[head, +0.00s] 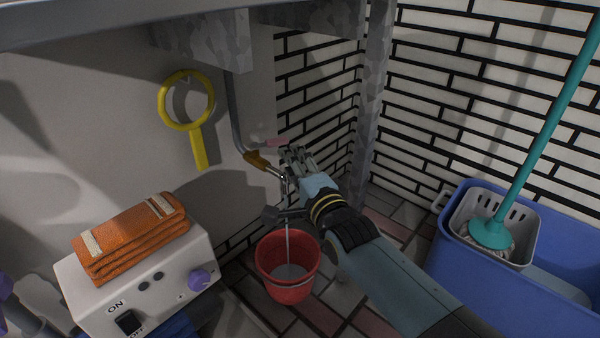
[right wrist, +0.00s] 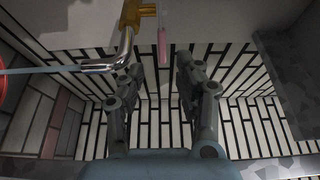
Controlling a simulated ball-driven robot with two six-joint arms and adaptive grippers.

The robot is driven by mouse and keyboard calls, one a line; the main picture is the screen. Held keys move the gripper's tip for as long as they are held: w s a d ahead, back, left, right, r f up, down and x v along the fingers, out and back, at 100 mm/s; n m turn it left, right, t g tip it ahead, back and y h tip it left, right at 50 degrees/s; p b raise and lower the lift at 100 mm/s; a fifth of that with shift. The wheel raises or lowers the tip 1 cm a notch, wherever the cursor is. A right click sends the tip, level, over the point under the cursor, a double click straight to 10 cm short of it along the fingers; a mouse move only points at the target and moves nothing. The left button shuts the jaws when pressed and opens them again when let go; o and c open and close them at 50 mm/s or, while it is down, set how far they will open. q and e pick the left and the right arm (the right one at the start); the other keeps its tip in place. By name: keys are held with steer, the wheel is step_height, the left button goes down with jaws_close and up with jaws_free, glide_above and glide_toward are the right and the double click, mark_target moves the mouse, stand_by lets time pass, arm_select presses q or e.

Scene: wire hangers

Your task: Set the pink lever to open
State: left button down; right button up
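The pink lever (head: 277,142) sticks out to the right from the tap (head: 257,161) on the pipe by the wall. The tap has a brass body and a chrome spout. A thin stream (head: 288,240) runs from the spout into a red bucket (head: 287,284). My right gripper (head: 291,154) is at the tap, close to the lever. In the right wrist view it (right wrist: 159,66) is open, and the end of the lever (right wrist: 162,44) lies at the gap between its fingertips. I cannot tell whether either finger touches it. My left gripper is not in view.
A yellow ring-shaped item (head: 199,150) hangs on the wall left of the pipe. A white box (head: 200,250) with folded orange cloths (head: 130,232) stands at lower left. A blue mop bucket (head: 425,270) with a teal mop (head: 548,130) stands at right.

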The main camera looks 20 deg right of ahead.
steer(key=s, duration=0.4)
steer(key=shift+c, duration=0.3)
